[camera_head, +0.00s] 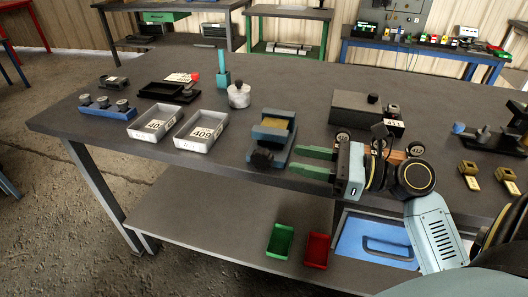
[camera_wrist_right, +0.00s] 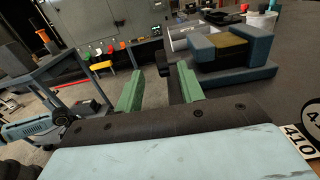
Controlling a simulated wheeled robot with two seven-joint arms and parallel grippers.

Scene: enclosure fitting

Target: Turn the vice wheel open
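The vice (camera_head: 277,128) is a blue block with a yellowish piece between its jaws, near the front edge of the grey table. Its dark wheel (camera_head: 262,158) faces the front edge. The vice also shows in the right wrist view (camera_wrist_right: 235,68), upper right. There a dark shape that looks like the wheel (camera_wrist_right: 163,62) appears between the fingers, beyond their tips. My right gripper (camera_head: 299,161) has two green fingers spread apart, pointing left toward the wheel. It is open and empty, to the right of the wheel, with a gap. My left gripper does not show.
Two grey trays (camera_head: 178,143) stand left of the vice, with a silver pot (camera_head: 239,97) behind. A dark box (camera_head: 355,106) lies to the right. Green (camera_head: 281,259) and red (camera_head: 317,265) bins sit on the lower shelf.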

